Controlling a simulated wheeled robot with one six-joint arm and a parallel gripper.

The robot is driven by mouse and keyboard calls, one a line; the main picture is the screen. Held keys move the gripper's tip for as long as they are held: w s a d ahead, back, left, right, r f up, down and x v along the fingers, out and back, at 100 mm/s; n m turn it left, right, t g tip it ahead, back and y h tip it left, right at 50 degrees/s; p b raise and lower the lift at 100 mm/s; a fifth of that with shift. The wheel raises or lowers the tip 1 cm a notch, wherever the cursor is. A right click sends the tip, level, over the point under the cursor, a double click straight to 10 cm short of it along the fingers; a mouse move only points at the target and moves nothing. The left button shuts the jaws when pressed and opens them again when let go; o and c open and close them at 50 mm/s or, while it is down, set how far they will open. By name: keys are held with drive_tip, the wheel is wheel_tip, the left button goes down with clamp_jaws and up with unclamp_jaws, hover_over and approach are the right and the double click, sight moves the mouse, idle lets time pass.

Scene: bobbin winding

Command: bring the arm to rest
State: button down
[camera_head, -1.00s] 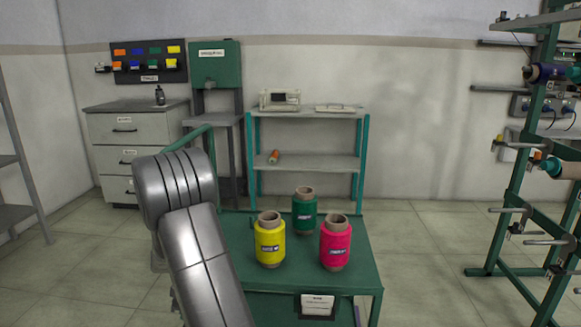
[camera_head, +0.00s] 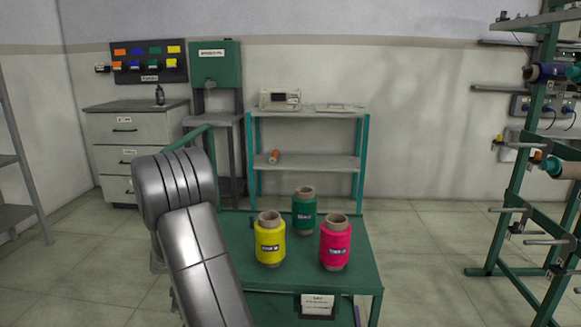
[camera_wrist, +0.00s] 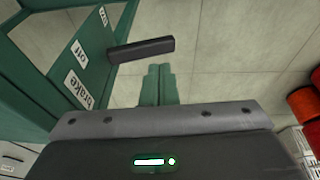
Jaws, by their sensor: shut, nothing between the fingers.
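My grey arm (camera_head: 190,230) rises from the bottom of the head view and bends at its upper joint; the gripper end is not visible there. In the wrist view my gripper (camera_wrist: 159,70) shows two green fingers side by side, closed together with nothing between them. A dark lever handle (camera_wrist: 141,50) lies just beyond the fingertips in the picture. Whether the fingers touch it I cannot tell. Beside it is a green panel (camera_wrist: 75,65) with labels reading "off" and "brake".
A green cart (camera_head: 350,280) carries yellow (camera_head: 270,240), green (camera_head: 304,212) and pink (camera_head: 335,243) bobbins. A shelf (camera_head: 310,160), a drawer cabinet (camera_head: 130,150) and a green rack (camera_head: 530,170) stand around. Red spools (camera_wrist: 303,103) are at the wrist view's right. Open floor lies right of the cart.

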drive_tip(key=s+d+r+t+p, duration=0.2)
drive_tip(key=s+r, duration=0.5)
drive_tip(key=r, duration=0.2)
drive_tip(key=w+f+g, duration=0.1)
drive_tip(key=w+f, duration=0.1)
drive_tip(key=w+a+f+g, duration=0.1)
drive_tip(key=w+f, duration=0.2)
drive_tip(key=w+a+f+g, duration=0.1)
drive_tip(key=w+f, duration=0.1)
drive_tip(key=f, duration=0.1)
drive_tip(key=shift+w+a+f, duration=0.15)
drive_tip(key=shift+w, duration=0.25)
drive_tip(key=shift+w+r+p, duration=0.2)
drive_tip(key=shift+r+p, duration=0.05)
drive_tip(key=shift+p, duration=0.15)
drive_tip(key=w+p+v, duration=0.1)
drive_tip(key=p+v, duration=0.2)
drive_tip(key=v, duration=1.1)
drive_tip(key=shift+g, duration=0.3)
drive_tip(key=shift+w+a, duration=0.1)
drive_tip(key=shift+w, duration=0.05)
